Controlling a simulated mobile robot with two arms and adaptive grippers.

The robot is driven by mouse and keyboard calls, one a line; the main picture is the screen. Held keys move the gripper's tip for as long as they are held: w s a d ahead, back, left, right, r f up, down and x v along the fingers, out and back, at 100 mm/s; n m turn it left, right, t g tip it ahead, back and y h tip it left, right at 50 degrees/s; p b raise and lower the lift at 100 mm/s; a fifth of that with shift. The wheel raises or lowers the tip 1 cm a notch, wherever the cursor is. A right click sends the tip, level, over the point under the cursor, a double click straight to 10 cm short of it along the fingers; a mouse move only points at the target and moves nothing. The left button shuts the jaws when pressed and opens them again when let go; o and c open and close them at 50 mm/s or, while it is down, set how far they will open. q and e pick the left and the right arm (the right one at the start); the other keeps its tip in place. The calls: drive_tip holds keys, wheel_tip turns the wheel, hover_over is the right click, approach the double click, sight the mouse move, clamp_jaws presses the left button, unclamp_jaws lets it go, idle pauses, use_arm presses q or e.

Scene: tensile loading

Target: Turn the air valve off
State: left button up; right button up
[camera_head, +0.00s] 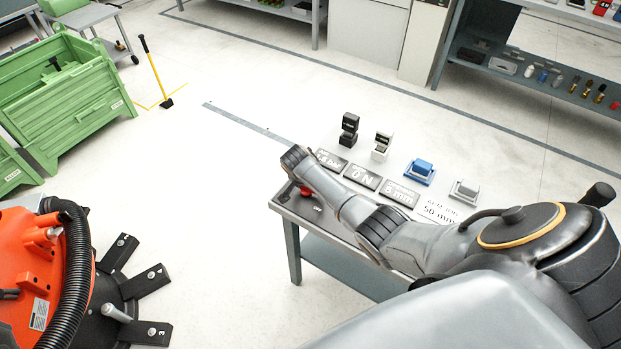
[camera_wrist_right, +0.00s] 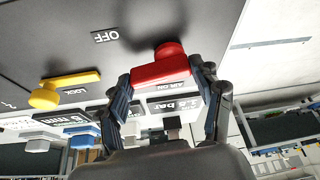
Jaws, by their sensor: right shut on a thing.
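The red air valve handle (camera_wrist_right: 160,72) sits on a dark grey panel (camera_wrist_right: 50,25) in the right wrist view. My right gripper (camera_wrist_right: 165,84) is shut on it, with one finger at each end of the red bar. The bar lies beside the AIR ON label (camera_wrist_right: 166,87), which appears upside down. The OFF label (camera_wrist_right: 106,36) is farther to the left, apart from the handle. In the head view a bit of red (camera_head: 305,191) shows at the table's left end, beneath my right arm, which hides most of the gripper. My left gripper is not in view.
A yellow LOCK handle (camera_wrist_right: 62,90) is left of the red one. A green crate (camera_head: 75,95) and an orange machine (camera_head: 40,265) stand left, with floor between.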

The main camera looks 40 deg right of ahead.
drive_tip(key=shift+a+m+g, duration=0.15)
drive_tip(key=shift+m+g, duration=0.25)
drive_tip(key=shift+m, duration=0.6)
drive_tip(key=o, duration=1.2)
drive_tip(key=shift+c, duration=0.2)
drive_tip(key=shift+r, duration=0.15)
drive_tip(key=v, duration=1.1)
drive_tip(key=shift+a+r, duration=0.25)
drive_tip(key=shift+a, duration=0.1)
